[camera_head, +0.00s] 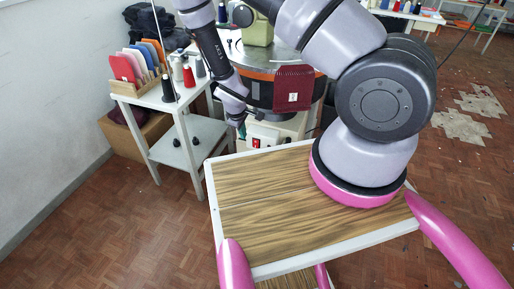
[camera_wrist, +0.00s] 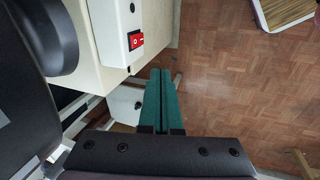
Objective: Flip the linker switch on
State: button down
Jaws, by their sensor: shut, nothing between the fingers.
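The linker switch is a small red rocker on a white box on the machine's front. It shows in the head view (camera_head: 256,143) and larger in the wrist view (camera_wrist: 136,40). The linker (camera_head: 270,90) has a round dark bed with an orange band, and a maroon knit piece (camera_head: 293,88) hangs from it. My gripper has green fingers, closed together and empty in the wrist view (camera_wrist: 162,73). In the head view my gripper (camera_head: 242,130) is just left of the switch box. The fingertips look apart from the switch. Which way the rocker is tipped is too small to tell.
A white side table (camera_head: 190,88) with thread cones and coloured panels in a rack (camera_head: 140,65) stands to the left. A cardboard box (camera_head: 130,135) is by the wall. The parquet floor (camera_wrist: 240,90) is clear right of the machine in the wrist view.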

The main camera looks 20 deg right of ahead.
aim_at(254, 146)
jog(key=shift+s+d+f+n, duration=0.15)
jog(key=shift+s+f, duration=0.05)
jog(key=shift+f, duration=0.25)
jog(key=shift+s+d+f+n, duration=0.1)
jog(key=shift+s+d+f, duration=0.1)
jog(key=shift+f, duration=0.25)
jog(key=shift+s+d+f+n, duration=0.15)
jog(key=shift+f, duration=0.3)
jog(key=shift+w+d+f, duration=0.7)
jog(key=shift+w+f, duration=0.25)
jog(key=shift+f, duration=0.7)
jog(key=shift+w+d+f, duration=0.7)
jog(key=shift+w+f, duration=0.3)
jog(key=shift+f, duration=0.65)
jog(key=shift+w+d+f, duration=0.7)
jog(key=shift+w+f, duration=0.25)
jog(key=shift+f, duration=0.7)
